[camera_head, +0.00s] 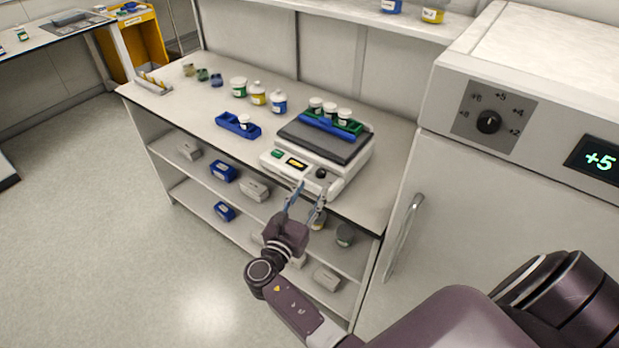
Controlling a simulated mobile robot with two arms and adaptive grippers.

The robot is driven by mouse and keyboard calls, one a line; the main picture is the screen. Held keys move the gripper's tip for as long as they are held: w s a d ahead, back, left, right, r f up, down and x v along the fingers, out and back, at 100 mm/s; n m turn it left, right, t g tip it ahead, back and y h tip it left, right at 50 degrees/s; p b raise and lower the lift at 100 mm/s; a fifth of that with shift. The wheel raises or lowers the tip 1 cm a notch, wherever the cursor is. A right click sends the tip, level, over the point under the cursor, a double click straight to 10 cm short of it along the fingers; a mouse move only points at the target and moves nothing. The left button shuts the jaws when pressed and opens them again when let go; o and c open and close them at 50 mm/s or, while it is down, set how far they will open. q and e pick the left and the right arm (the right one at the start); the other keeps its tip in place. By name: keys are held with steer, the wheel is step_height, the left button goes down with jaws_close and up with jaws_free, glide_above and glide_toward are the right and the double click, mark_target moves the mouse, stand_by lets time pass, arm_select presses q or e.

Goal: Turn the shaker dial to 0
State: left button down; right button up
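The shaker (284,172) is a white box with a dark grey top plate, standing on the bench. Its dial (321,173) is a small black knob at the right of the front panel, beside a lit amber display (296,163) and a green button (277,154). The display's figures are too small to read. My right gripper (309,187) is just in front of the panel, its two fingers apart, with the tips a little below and to the left of the dial. Nothing shows between the fingers. My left gripper is not in view.
A green rack (356,128) with several white-capped jars sits on the shaker plate. A blue rack (233,127) and several jars stand on the bench to its left. A white cabinet (455,190) with its own dial (488,121) and a "+5" display (598,160) stands at the right.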

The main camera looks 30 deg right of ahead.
mark_target(319, 176)
steer(key=p+x, duration=0.1)
steer(key=x, duration=0.5)
steer(key=shift+w, duration=0.1)
steer(key=shift+c, duration=0.6)
jaws_close()
